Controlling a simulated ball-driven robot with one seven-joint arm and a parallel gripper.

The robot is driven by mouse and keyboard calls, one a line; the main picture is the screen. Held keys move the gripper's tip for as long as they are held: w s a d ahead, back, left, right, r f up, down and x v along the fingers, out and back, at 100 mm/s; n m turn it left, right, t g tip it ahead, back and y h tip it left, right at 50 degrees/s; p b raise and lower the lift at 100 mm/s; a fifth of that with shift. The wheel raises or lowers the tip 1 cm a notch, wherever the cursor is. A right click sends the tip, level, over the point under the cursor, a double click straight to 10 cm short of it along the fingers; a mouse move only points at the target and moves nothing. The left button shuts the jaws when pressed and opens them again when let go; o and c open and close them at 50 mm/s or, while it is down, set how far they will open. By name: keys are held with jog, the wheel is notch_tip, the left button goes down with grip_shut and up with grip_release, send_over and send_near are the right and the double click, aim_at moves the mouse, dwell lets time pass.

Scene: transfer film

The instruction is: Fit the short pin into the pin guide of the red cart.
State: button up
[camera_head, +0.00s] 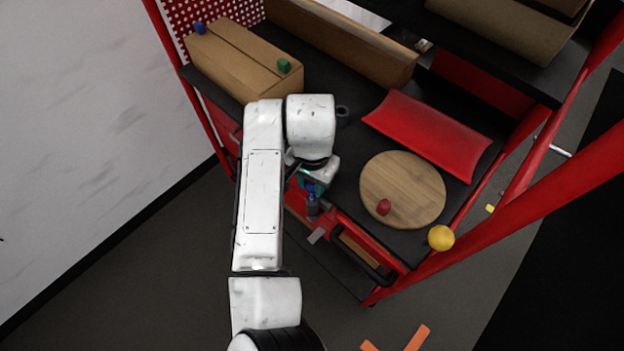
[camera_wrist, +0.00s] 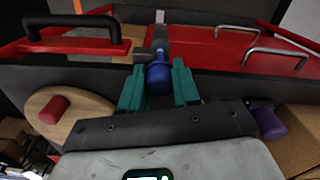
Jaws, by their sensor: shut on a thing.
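My gripper (camera_wrist: 160,90) has its teal fingers shut on a blue-headed pin (camera_wrist: 158,76), seemingly the short pin. In the wrist view the blue head sits between the fingers, and a dark grey part and a light grey tip extend away above it. In the head view my gripper (camera_head: 309,181) is at the front edge of the red cart (camera_head: 235,148), with the blue pin (camera_head: 312,190) just below it. I cannot clearly tell the pin guide from the grey parts in line with the pin, nor whether the pin is inside it.
A round wooden board (camera_head: 415,185) with a red peg (camera_head: 383,207) lies on the black shelf. A yellow ball (camera_head: 441,238) is at the shelf's front corner. A red panel (camera_head: 425,135) lies behind the board.

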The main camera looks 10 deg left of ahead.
jog(key=shift+f+b, duration=0.5)
jog(key=shift+f, duration=0.6)
jog(key=o, duration=1.1)
notch_tip(320, 180, up, 11)
jog(key=shift+b, duration=0.8)
